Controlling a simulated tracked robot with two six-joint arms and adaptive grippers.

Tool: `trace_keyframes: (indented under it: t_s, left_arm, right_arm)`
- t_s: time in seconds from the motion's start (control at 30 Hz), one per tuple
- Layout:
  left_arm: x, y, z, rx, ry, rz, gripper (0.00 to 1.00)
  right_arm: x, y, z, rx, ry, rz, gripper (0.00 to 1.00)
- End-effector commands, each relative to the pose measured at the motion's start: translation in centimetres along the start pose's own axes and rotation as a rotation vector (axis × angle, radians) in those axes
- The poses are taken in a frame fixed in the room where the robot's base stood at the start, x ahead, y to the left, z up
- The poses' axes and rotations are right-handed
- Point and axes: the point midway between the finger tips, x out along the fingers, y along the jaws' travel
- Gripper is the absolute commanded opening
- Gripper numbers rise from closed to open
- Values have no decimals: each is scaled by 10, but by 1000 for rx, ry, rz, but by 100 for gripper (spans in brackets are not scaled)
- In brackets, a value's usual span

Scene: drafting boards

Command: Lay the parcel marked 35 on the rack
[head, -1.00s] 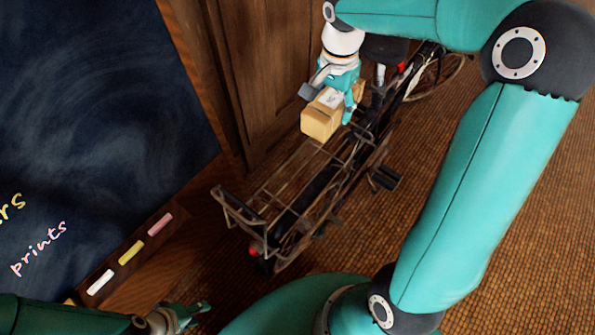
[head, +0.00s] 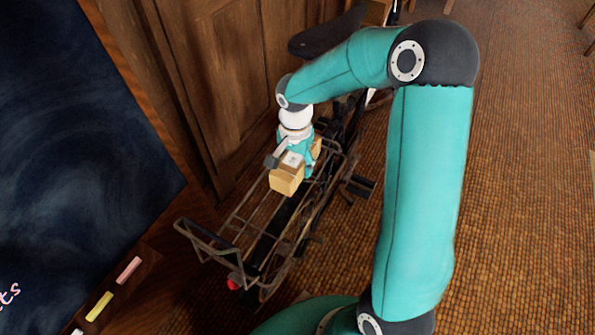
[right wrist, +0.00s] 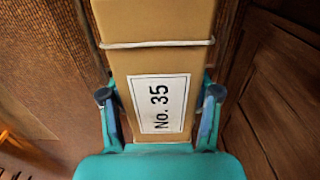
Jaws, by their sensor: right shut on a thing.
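The parcel (head: 285,182) is a tan box. In the right wrist view, the parcel (right wrist: 155,62) has a white label reading "No. 35" and a pale string around it. My right gripper (head: 291,163) is shut on it, with one finger on each side of the box in the wrist view. The rack (head: 207,241) is a brown metal carrier of bars on a bicycle. The parcel is over the rack's far part, near the seat; I cannot tell whether it touches the bars. My left gripper is not in view.
A dark chalkboard (head: 75,150) with chalks on its ledge stands at the left. Wooden panelling (head: 210,80) runs close behind the bicycle. A dark saddle (head: 322,38) is beyond the parcel. The rack's near part is bare. Woven flooring (head: 515,200) is open at the right.

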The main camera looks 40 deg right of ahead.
Motion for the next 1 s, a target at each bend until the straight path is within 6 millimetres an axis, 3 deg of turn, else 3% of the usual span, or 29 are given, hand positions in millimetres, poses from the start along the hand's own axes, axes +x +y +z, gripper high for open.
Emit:
trace_keyframes:
  t_s: [0.23,0.6,0.63,0.77,1.0]
  left_arm:
    - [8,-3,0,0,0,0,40]
    - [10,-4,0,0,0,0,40]
    - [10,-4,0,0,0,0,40]
    - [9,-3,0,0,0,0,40]
    - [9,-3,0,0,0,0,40]
  right_arm:
    - [34,0,0,0,-1,1,7]
    - [40,0,0,0,0,0,7]
    - [40,0,0,0,-1,1,64]
    - [39,0,0,0,-1,1,85]
    - [39,0,0,0,-1,1,87]
